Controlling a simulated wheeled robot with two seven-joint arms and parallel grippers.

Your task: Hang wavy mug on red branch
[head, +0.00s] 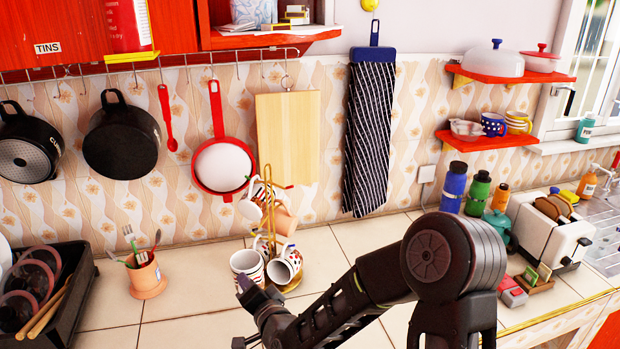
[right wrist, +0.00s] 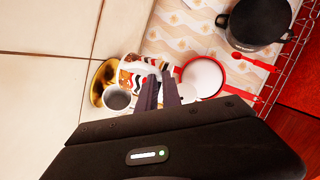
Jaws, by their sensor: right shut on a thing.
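A gold mug tree (head: 268,236) stands on the counter at the centre of the head view, with several mugs on or around it. A short branch with a reddish tip (head: 286,186) shows near its top right. The wavy mug (right wrist: 136,76), white with black, orange and red waves, shows at the fingertips in the right wrist view. My right gripper (right wrist: 159,90) is shut on it; the fingers hide part of it and the exact grip is unclear. In the head view my right gripper (head: 252,312) is low, in front of the tree. My left gripper is out of view.
A white mug (head: 247,264) and a patterned mug (head: 286,264) are low at the tree. A pink mug (head: 285,220) is higher. A cutting board (head: 287,135) and red pan (head: 222,166) hang behind. A utensil pot (head: 148,276) stands left, with clear tiles between.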

